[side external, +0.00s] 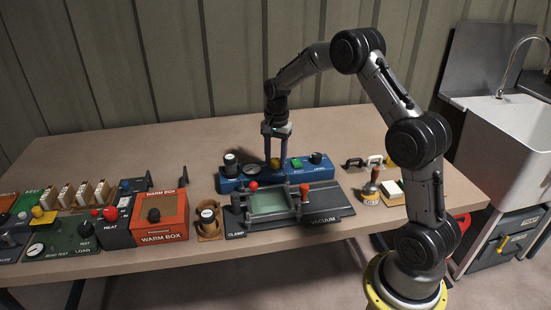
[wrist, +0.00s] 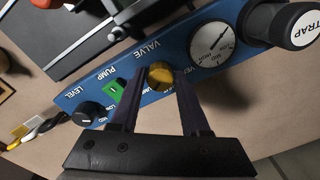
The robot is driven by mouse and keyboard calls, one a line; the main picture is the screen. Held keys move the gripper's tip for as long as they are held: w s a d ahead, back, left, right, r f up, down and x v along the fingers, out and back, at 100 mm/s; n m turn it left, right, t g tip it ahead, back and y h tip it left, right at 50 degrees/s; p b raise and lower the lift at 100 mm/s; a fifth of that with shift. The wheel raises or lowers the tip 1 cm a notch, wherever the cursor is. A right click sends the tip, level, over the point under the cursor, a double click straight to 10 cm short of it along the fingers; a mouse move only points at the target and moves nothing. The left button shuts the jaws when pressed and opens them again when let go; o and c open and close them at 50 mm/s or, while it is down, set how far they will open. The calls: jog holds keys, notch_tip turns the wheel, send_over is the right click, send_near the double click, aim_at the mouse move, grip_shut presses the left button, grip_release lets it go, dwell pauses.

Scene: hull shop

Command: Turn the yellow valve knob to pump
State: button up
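The yellow valve knob (wrist: 160,74) sits on the blue panel (wrist: 209,20) under the word VALVE; in the side view the knob (side external: 275,163) shows between my fingers. My gripper (wrist: 158,82) is open, with one dark finger on each side of the knob. Small gaps seem to show between the knob and the fingertips, but contact is hard to judge. The lettering beside the knob is partly hidden by my fingers, and the knob's pointer direction cannot be told.
On the same panel are a round gauge (wrist: 211,43), a green button (wrist: 115,88) under PUMP, and a black LEVEL knob (wrist: 88,114). A black TRAP canister (wrist: 285,24) stands at its end. The clamp frame with red knobs (side external: 270,203) lies in front. Bare table shows behind the panel.

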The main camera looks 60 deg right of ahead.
aim_at(276, 160)
jog(key=shift+o, duration=1.3)
jog(key=shift+f, duration=0.1)
notch_tip(276, 160, up, 14)
jog(key=shift+s, duration=0.15)
